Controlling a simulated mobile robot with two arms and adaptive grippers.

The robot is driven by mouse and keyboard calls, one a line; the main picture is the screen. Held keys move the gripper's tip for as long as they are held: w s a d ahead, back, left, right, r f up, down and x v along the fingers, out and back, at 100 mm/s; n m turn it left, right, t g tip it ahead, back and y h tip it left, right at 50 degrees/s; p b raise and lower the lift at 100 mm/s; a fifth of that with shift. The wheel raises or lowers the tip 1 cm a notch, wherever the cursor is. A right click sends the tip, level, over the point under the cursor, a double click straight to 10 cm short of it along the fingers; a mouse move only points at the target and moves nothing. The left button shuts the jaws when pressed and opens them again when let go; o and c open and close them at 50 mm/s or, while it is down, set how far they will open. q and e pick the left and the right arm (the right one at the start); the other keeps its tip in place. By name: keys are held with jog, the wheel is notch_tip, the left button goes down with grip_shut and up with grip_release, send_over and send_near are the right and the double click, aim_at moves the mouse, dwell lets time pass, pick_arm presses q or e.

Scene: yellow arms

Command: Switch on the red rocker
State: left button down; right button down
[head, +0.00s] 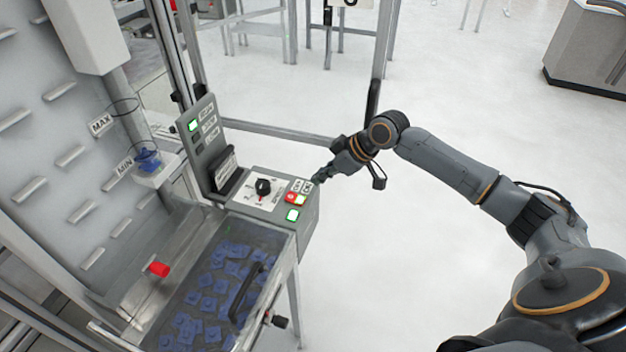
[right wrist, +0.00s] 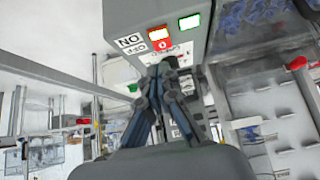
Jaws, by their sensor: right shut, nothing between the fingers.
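The red rocker (head: 292,198) sits on the top face of the grey control box, near its right edge. In the right wrist view the rocker (right wrist: 163,45) has a red half marked 0 and a bright, lit half, beside an ON/OFF label (right wrist: 131,42). My right gripper (head: 319,180) is shut and empty, just to the right of and behind the rocker in the head view. In the right wrist view its fingertips (right wrist: 159,72) are together below the rocker. I cannot tell whether they touch the box. My left gripper is not in view.
A lit green button (head: 293,215) sits close to the rocker. A black rotary knob (head: 263,186) is left of it. An upright panel (head: 205,145) with a green light stands behind. A covered bin of blue parts (head: 215,290) is in front. Open floor lies right.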

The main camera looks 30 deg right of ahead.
jog(key=s+f+b+v, duration=0.1)
jog(key=v, duration=0.5)
jog(key=shift+d+r+b, duration=0.2)
jog(key=shift+d+b, duration=0.1)
jog(key=shift+d, duration=0.05)
jog(key=shift+s, duration=0.15)
